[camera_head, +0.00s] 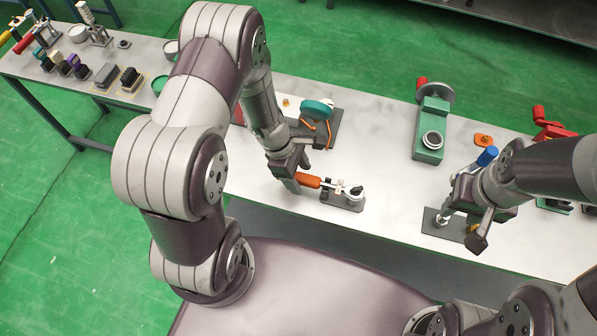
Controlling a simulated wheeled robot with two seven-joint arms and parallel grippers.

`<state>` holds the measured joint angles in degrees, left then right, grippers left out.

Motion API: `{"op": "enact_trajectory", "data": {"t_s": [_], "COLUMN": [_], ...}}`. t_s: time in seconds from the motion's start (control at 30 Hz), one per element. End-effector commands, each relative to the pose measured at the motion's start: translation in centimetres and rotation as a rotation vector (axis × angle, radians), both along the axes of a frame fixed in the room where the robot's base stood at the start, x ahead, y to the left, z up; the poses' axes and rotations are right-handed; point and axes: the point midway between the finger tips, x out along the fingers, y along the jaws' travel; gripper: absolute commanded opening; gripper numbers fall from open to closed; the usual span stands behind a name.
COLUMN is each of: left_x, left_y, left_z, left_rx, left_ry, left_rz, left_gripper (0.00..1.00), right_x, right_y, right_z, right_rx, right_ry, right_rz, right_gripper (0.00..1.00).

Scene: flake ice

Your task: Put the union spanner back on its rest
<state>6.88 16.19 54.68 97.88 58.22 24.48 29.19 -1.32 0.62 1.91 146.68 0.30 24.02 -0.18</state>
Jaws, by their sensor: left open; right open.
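An orange-handled tool (309,181) with a pale metal head lies near the table's front edge. Its head reaches over a small dark plate (340,203) that carries a round metal fitting (354,192). I cannot tell for sure whether this tool is the union spanner. My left gripper (291,181) is open at the handle's left end; whether it touches the handle is unclear. My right gripper (462,227) is open over another dark plate (436,228) with a small metal part. A blue handle (487,156) shows just behind it. The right arm hides part of that area.
A white table (376,130) runs across the view. A teal wheel-like part (316,110) on a dark base stands behind my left gripper. A green machine (430,135) stands at the middle back, and a red device (553,128) at the right. The table between the arms is mostly clear.

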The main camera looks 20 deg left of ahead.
Motion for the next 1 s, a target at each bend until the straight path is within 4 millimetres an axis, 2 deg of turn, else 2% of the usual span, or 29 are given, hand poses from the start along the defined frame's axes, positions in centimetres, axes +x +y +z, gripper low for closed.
{"op": "enact_trajectory", "data": {"t_s": [1.0], "left_x": [0.0], "left_y": [0.0], "left_z": [3.8], "left_rx": [0.000], "left_ry": [0.000], "left_rz": [0.000], "left_gripper": [0.66], "right_x": [0.0], "right_y": [0.0], "right_z": [3.4], "right_rx": [0.000], "right_ry": [0.000], "right_rz": [0.000], "right_gripper": [0.43]}}
